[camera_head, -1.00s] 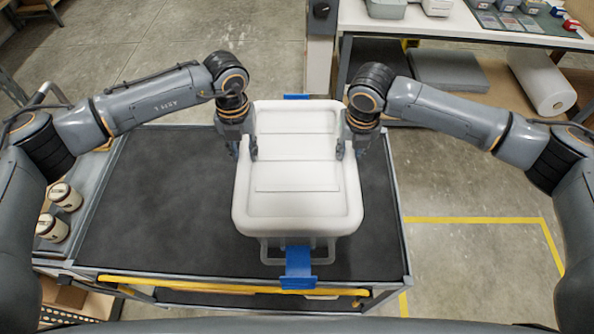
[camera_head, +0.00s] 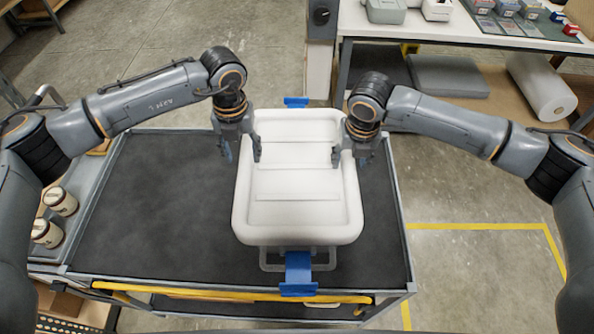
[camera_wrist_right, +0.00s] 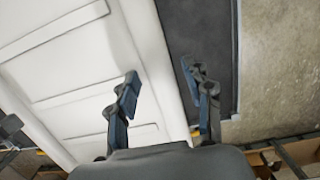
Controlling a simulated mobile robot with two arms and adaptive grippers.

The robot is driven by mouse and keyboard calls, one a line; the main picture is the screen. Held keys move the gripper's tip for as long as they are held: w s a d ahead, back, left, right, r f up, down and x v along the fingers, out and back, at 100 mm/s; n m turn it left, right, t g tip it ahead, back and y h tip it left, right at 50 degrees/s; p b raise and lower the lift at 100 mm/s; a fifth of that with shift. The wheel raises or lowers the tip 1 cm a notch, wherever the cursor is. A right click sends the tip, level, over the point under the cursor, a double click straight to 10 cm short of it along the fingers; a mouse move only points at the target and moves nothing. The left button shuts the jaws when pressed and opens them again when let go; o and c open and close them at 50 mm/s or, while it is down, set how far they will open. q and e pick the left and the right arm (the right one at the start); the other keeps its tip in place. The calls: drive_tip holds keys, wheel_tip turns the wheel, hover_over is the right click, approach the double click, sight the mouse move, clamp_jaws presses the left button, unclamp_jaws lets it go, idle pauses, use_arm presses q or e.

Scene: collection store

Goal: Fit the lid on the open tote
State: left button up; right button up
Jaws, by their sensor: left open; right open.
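The white lid (camera_head: 297,214) lies over the tote, roughly level, with raised edges and panels. Below it, part of the translucent tote (camera_head: 270,258) shows at the near end. A blue latch (camera_head: 298,275) hangs out at the near end and another blue latch (camera_head: 296,102) shows at the far end. I cannot tell whether the rim is fully seated. My left gripper (camera_head: 243,156) is open at the lid's left edge. My right gripper (camera_head: 349,160) is open at its right edge. In the right wrist view, my right fingers (camera_wrist_right: 166,98) straddle the lid's edge (camera_wrist_right: 165,75).
The tote stands on a dark-topped cart (camera_head: 160,210) with clear space to its left. Two cream jars (camera_head: 54,217) stand on a grey surface at the left. A white table (camera_head: 450,25) with small boxes is at the back right.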

drive_tip(key=shift+r, duration=0.2)
use_arm(q)
wheel_tip(320, 180, up, 9)
drive_tip(key=shift+r, duration=0.15)
use_arm(e)
wheel_tip(320, 180, up, 12)
drive_tip(key=s, duration=0.1)
drive_tip(key=shift+s+f, duration=0.2)
drive_tip(key=shift+s, duration=0.2)
drive_tip(key=shift+f, duration=0.1)
